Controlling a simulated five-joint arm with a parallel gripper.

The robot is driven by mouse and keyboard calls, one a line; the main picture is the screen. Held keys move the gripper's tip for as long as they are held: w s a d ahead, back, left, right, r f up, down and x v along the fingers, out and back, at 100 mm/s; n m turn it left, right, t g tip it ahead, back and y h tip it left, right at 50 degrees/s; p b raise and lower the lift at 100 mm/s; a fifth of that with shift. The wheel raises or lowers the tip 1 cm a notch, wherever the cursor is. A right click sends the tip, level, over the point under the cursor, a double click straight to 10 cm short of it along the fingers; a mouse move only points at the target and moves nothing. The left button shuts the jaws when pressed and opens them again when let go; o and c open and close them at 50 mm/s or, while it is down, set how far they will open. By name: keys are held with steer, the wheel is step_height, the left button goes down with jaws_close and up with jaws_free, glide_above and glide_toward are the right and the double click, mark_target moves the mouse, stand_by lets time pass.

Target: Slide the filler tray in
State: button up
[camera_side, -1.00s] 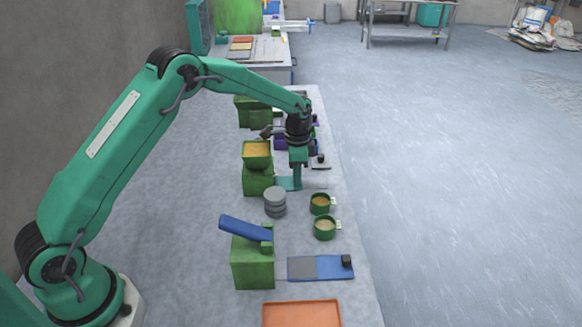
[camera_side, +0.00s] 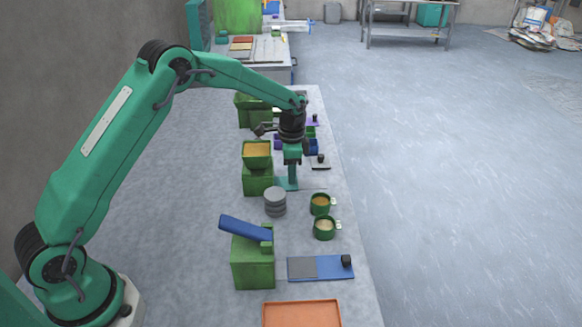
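My gripper (camera_side: 292,160) hangs down over the table, just right of a green stand with a yellow-filled hopper (camera_side: 257,150). A teal upright and a flat teal plate (camera_side: 287,184) show directly below it. I cannot tell where the gripper's fingers end and the teal upright begins, or whether they hold anything. I cannot tell for sure which part is the filler tray. A small grey plate with a black knob (camera_side: 320,162) lies just right of the gripper. A blue plate with a grey area and black knob (camera_side: 320,268) lies nearer the camera.
Two green cups (camera_side: 320,204) (camera_side: 324,229) with handles and a grey stack of discs (camera_side: 275,202) stand nearer the camera. A green block with a tilted blue bar (camera_side: 245,229) and an orange tray (camera_side: 301,314) are in front. Blue and purple containers (camera_side: 312,146) lie behind the gripper.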

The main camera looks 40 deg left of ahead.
steer(key=shift+r, duration=3.3)
steer(key=shift+s+r, duration=0.2)
steer(key=shift+r, duration=0.35)
steer(key=s+r+n+t, duration=0.3)
steer(key=s+r+n, duration=0.1)
steer(key=s+r, duration=1.1)
steer(key=s+n+t, duration=0.2)
steer(key=s+n, duration=0.3)
steer(key=s, duration=1.3)
steer(key=shift+s+d+f+t, duration=0.15)
steer(key=shift+d+f+t, duration=0.05)
steer(key=shift+d+t, duration=0.1)
